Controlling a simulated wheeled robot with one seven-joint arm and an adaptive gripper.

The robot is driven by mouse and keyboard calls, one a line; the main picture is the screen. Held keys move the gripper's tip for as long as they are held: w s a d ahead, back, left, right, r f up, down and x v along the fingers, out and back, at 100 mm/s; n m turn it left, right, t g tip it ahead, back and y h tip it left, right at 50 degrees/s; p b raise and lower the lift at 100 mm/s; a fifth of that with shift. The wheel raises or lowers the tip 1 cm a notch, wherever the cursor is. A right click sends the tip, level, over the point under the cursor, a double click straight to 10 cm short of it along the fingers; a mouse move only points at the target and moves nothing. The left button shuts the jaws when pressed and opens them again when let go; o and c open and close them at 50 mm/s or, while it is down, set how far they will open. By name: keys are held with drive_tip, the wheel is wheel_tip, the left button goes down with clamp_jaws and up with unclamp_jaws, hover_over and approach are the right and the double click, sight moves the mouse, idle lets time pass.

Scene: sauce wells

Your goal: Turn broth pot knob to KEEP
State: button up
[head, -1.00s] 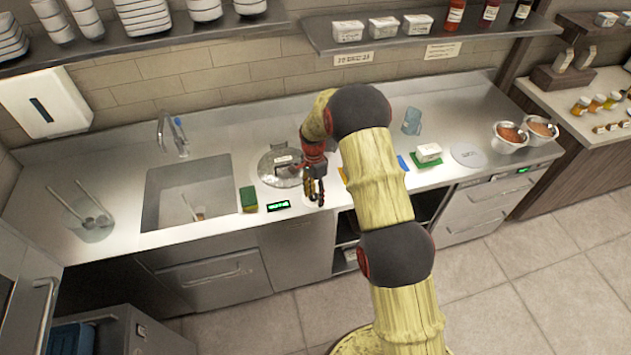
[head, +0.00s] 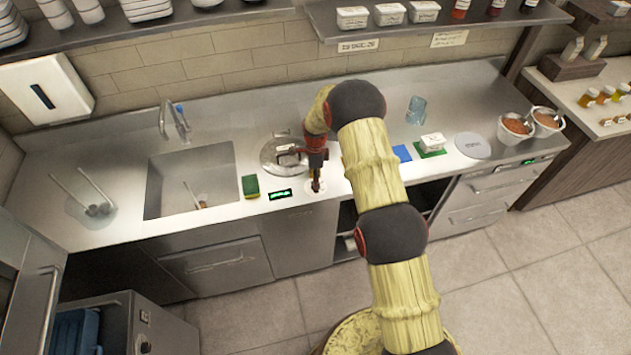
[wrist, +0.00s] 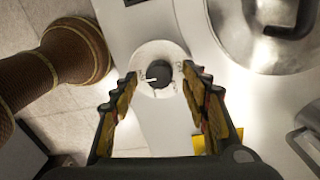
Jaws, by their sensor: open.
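The knob (wrist: 159,75) is a black round dial with a white pointer line, set on a pale round plate (wrist: 144,55) with small markings. In the wrist view its pointer aims left; I cannot read the markings. My gripper (wrist: 160,88) is open, with one fingertip on each side of the knob and gaps between. In the head view my gripper (head: 316,187) points down at the counter front and hides most of the knob. The broth pot with a metal lid (head: 283,156) stands just behind it; the lid also shows in the wrist view (wrist: 240,50).
A green display (head: 280,195) and a green-and-yellow sponge (head: 250,187) lie left of my gripper, beside the sink (head: 190,180). A blue card (head: 402,153) and a white tub (head: 432,142) are to the right.

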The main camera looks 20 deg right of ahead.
drive_tip(key=shift+f, duration=0.5)
drive_tip(key=c, duration=1.1)
drive_tip(key=shift+c, duration=0.3)
